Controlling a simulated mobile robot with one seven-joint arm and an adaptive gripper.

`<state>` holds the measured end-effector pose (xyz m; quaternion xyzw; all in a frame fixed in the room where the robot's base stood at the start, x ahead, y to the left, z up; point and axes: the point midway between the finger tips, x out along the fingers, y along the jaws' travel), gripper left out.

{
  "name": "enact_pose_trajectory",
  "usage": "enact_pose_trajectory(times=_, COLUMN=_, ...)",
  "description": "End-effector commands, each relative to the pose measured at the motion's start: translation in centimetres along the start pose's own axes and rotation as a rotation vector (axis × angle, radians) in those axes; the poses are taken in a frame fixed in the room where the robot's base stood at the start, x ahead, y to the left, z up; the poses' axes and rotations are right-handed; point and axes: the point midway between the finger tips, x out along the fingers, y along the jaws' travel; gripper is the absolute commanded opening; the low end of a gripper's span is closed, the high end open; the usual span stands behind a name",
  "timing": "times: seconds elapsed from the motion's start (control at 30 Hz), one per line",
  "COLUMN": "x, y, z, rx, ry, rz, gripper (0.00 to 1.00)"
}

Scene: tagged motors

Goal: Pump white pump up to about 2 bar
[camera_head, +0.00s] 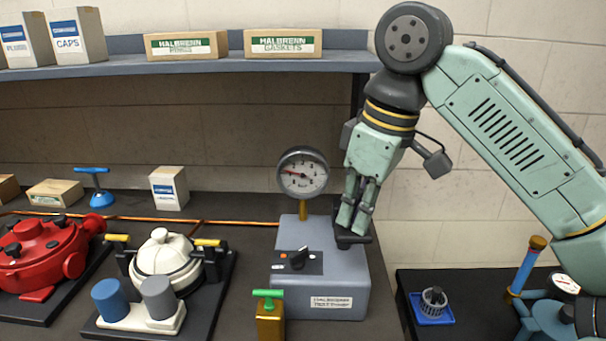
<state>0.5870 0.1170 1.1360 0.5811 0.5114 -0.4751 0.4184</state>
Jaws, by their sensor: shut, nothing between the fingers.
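The white pump (163,256) sits on a dark base plate at the left, with two yellow-ended clamps at its sides and two grey-blue cylinders in front. My gripper (354,222) points down, shut, at a black handle (352,241) on the box's right side. Its fingertips appear at the handle; whether they touch is unclear.
A red pump (45,252) stands far left. A brass block with a green handle (268,310) stands before the box. A blue T-handle (93,185) and cartons are behind. A shelf (190,64) spans above. A blue tray (432,312) lies right.

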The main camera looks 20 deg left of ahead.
Motion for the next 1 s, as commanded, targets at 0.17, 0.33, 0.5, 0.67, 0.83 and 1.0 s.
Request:
enact_pose_trajectory(times=0.17, x=1.0, y=0.0, z=0.2, rx=0.0, ry=0.0, rz=-0.001, gripper=0.0)
enact_pose_trajectory(times=0.33, x=1.8, y=0.0, z=0.3, rx=0.0, ry=0.0, rz=0.0, gripper=0.0)
enact_pose_trajectory(times=0.5, x=2.5, y=0.0, z=0.5, rx=-0.001, ry=0.0, rz=-0.001, gripper=0.0)
enact_pose_trajectory(times=0.67, x=3.2, y=0.0, z=0.6, rx=0.0, ry=0.0, rz=-0.002, gripper=0.0)
enact_pose_trajectory(times=0.83, x=4.0, y=0.0, z=0.8, rx=0.0, ry=0.0, rz=0.0, gripper=0.0)
enact_pose_trajectory(times=1.0, x=4.7, y=0.0, z=0.9, rx=0.001, ry=0.0, rz=0.0, gripper=0.0)
